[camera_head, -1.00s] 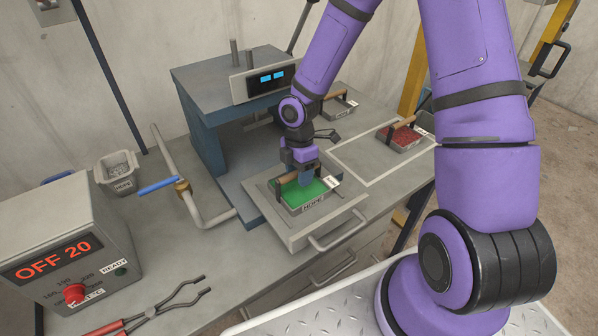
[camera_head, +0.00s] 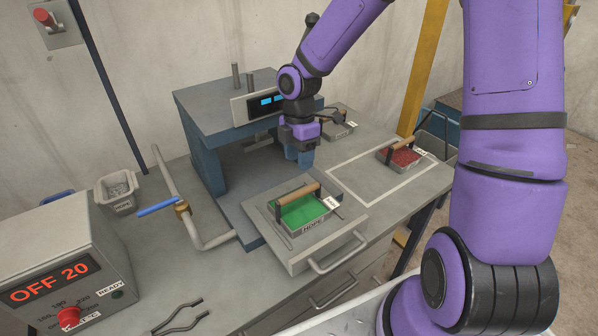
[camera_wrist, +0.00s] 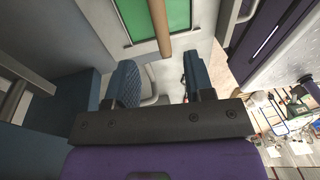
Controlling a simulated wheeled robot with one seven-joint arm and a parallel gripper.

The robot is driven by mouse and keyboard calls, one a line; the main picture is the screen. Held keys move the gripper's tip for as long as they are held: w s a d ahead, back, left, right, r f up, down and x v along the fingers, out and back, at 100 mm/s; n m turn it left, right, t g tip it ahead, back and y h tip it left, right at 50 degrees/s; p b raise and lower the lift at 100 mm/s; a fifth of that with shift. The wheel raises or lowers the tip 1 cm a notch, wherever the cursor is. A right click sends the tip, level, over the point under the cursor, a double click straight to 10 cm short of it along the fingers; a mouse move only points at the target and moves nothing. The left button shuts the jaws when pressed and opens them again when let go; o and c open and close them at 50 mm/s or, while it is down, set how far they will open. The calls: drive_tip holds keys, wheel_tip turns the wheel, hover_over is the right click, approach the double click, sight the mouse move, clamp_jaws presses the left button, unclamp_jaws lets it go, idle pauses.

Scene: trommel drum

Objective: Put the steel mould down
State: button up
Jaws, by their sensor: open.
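The steel mould (camera_head: 313,226) with green material in it, a wooden handle bar across it and a white tag sits flat on the pulled-out metal drawer plate (camera_head: 293,263) in front of the press. My gripper (camera_head: 299,163) hangs above and behind the mould, apart from it and empty. In the wrist view my gripper (camera_wrist: 163,88) shows two blue padded fingers spread apart. The mould's green fill (camera_wrist: 172,15) and its wooden handle (camera_wrist: 160,22) show beyond the fingers in that view.
The blue press (camera_head: 203,135) stands behind the plate. A red-filled mould (camera_head: 402,160) sits at the right by a white outlined area (camera_head: 365,180). Another mould (camera_head: 338,128) is at the back.

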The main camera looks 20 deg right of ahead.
drive_tip(key=s+d+r+m+t, duration=0.3)
drive_tip(key=s+r+m, duration=0.7)
drive_tip(key=s+r, duration=0.1)
drive_tip(key=s+d+r+m+t, duration=0.3)
drive_tip(key=s+r+m, duration=0.7)
drive_tip(key=r, duration=0.4)
drive_tip(key=shift+s+r+t+h, duration=0.2)
drive_tip(key=shift+s+t+h, duration=0.3)
drive_tip(key=shift+s, duration=0.4)
drive_tip(key=shift+a, duration=0.1)
drive_tip(key=shift+c, duration=0.5)
